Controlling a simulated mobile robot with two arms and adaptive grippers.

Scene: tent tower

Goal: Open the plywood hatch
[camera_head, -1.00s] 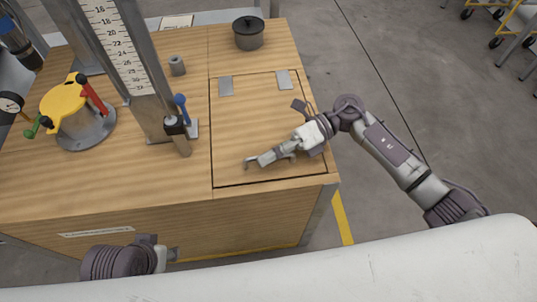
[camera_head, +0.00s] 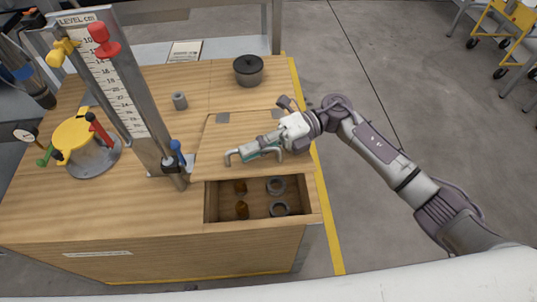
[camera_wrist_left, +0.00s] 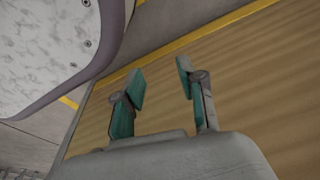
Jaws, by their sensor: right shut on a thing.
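The plywood hatch (camera_head: 215,140) in the bench top is tilted up, its front edge raised and its hinge side at the back. My right gripper (camera_head: 252,154) is shut on the handle (camera_head: 233,153) near the hatch's front edge. Below the raised edge an open compartment (camera_head: 258,220) shows, with two brown items (camera_head: 241,209) on its left and two grey rings (camera_head: 278,186) on its right. My left gripper (camera_wrist_left: 160,92) shows only in the left wrist view, with its two fingers apart and nothing between them, near a wooden face of the bench.
A level gauge post (camera_head: 140,110) with a blue lever (camera_head: 177,148) stands just left of the hatch. A yellow-topped device (camera_head: 75,138) is further left. Bare floor lies to the right.

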